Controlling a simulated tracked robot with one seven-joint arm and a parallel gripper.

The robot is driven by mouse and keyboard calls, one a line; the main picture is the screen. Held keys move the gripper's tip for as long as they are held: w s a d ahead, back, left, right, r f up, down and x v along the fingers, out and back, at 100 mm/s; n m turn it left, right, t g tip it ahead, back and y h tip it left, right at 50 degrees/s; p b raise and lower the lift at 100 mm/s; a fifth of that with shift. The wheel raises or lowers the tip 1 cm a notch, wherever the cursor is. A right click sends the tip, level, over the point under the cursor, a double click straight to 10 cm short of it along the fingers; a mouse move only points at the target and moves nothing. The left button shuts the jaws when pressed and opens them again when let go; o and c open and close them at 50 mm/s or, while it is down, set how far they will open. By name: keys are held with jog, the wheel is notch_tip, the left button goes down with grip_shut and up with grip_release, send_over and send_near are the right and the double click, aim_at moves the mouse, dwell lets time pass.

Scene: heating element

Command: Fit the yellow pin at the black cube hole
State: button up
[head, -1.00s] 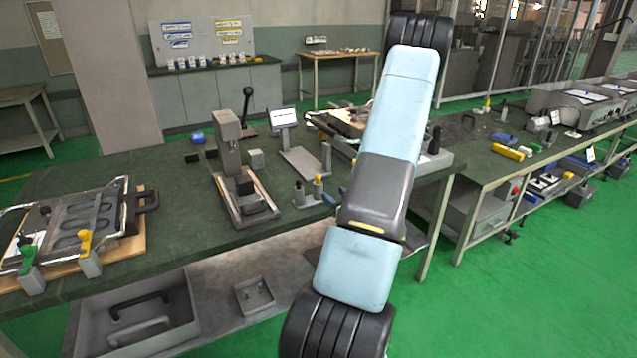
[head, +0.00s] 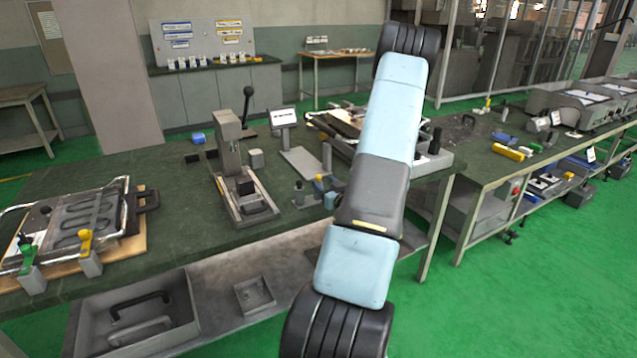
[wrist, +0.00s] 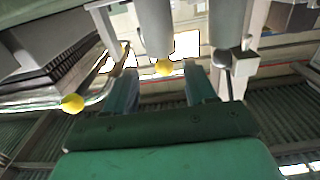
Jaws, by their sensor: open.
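A yellow-topped pin (head: 319,182) stands in a small grey holder near the front edge of the green table in the head view. The fingers are apart, and I see no contact with the pin. In the head view, a blue fingertip (head: 329,199) shows just right of the pin; my arm hides the rest. A black block (head: 256,203) lies on the press fixture's base; I cannot make out a hole in it.
A dark-topped pin (head: 299,193) stands left of the yellow one. Bare tabletop lies between.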

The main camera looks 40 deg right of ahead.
aim_at(320, 179)
jog(key=x, duration=0.4)
jog(key=shift+w+a+r, duration=0.15)
jog(key=shift+w+r, duration=0.2)
jog(key=shift+w, duration=0.1)
jog(key=shift+c, duration=0.4)
grip_shut()
